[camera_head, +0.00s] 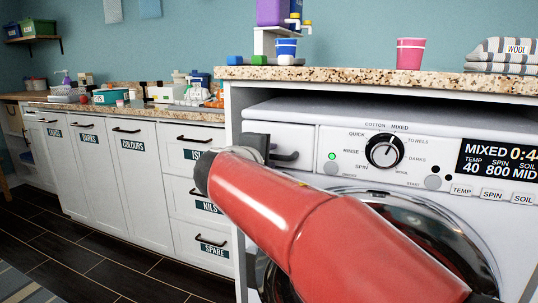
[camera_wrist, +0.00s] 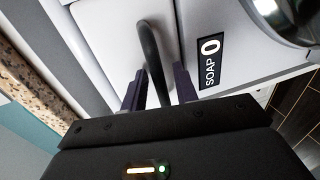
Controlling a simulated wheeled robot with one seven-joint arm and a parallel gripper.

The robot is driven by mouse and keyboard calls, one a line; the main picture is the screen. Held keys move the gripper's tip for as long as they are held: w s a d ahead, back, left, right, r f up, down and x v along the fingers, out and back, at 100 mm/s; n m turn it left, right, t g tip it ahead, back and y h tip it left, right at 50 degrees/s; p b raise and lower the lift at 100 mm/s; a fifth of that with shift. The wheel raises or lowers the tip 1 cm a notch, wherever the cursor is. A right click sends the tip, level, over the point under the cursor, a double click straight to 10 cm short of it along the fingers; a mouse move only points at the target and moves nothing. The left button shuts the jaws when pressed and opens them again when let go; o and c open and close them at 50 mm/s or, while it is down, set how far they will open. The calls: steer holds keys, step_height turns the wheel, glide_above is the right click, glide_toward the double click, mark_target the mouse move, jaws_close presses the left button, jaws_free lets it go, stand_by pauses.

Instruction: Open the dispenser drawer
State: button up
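The dispenser drawer (camera_head: 303,138) is the pale front at the upper left of the white washing machine. It looks flush with the machine's panel. Its dark bar handle (camera_head: 287,156) is partly hidden behind my gripper (camera_head: 262,146) in the head view. In the wrist view the dark curved handle (camera_wrist: 149,50) runs down between the two fingers of my gripper (camera_wrist: 159,88). The fingers are apart, one on each side of the handle, with gaps visible. The drawer front (camera_wrist: 110,35) also shows there, with a SOAP 0 label (camera_wrist: 210,62) beside it.
The granite counter (camera_head: 350,75) overhangs the machine closely above. A dial (camera_head: 384,151) and display (camera_head: 500,160) are to the right of the drawer. White cabinets with drawers (camera_head: 197,185) stand left of the machine. The dark floor (camera_head: 60,250) is clear at the lower left.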

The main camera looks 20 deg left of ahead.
steer(key=shift+w, duration=0.15)
jaws_close()
steer(key=shift+s+f, duration=0.1)
steer(key=shift+s, duration=0.2)
steer(key=f+b+v, duration=0.1)
steer(key=b+v, duration=0.2)
steer(key=v, duration=0.4)
steer(key=f+b+v, duration=0.2)
steer(key=b+v, duration=0.1)
steer(key=v, duration=0.5)
steer(key=shift+s, duration=0.4)
steer(key=shift+a, duration=0.1)
